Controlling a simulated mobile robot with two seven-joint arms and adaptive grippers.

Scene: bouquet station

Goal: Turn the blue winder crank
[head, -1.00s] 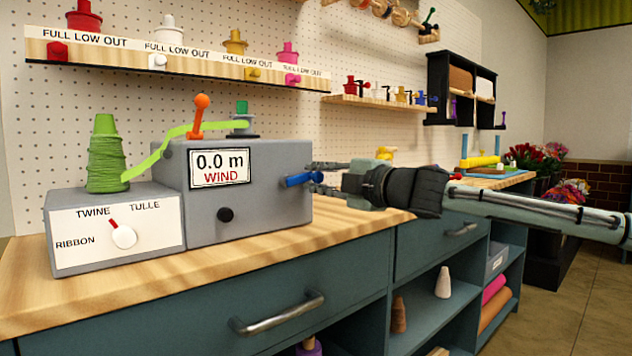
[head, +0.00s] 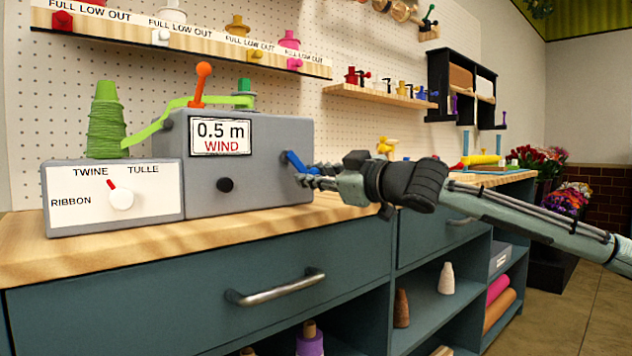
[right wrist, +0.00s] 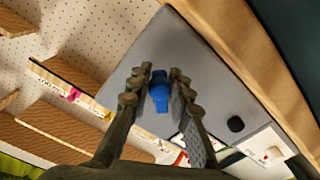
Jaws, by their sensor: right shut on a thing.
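The grey winder (head: 250,185) stands on the wooden bench top, and its display reads 0.5 m WIND. The blue crank (head: 294,163) sticks out of its right side and tilts upward to the left. My right gripper (head: 306,179) comes in from the right and is shut on the crank. In the right wrist view the blue crank (right wrist: 159,92) shows between the two fingers of my right gripper (right wrist: 156,88). A green ribbon runs from the green spool (head: 107,125) to a small green-topped spool (head: 244,92) on the winder. My left gripper is not in view.
An orange lever (head: 201,82) stands on top of the winder. The selector box (head: 112,198) with a white dial sits at its left. A shelf of coloured dispensers (head: 200,45) hangs above. Bare bench top (head: 340,208) lies right of the winder.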

